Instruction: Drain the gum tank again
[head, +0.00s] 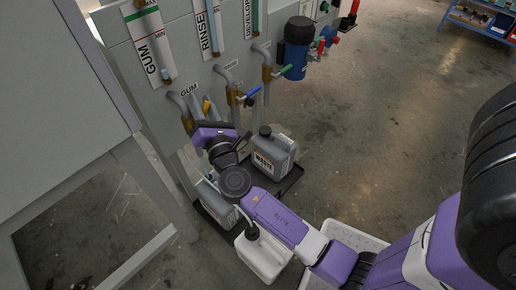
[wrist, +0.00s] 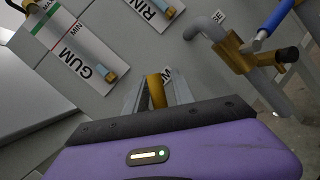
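The gum gauge (head: 151,45) is a clear tube on the grey machine front; its liquid is at the bottom, below MIN. It also shows in the wrist view (wrist: 80,43). Below it, the gum drain pipe (head: 176,100) leads down to a brass valve, partly hidden by my gripper. The yellow valve handle (head: 207,106) stands at my fingertips. In the wrist view the yellow handle (wrist: 156,91) is between the two fingers of my gripper (wrist: 158,95), which look closed on it. A grey jug (head: 214,200) under the gum outlet is partly hidden by my arm.
A blue-handled valve (head: 247,94) and a green-handled valve (head: 278,72) stand to the right. A labelled grey jug (head: 272,155) stands in a dark tray; a white jug (head: 263,256) is in front. Open floor lies to the right.

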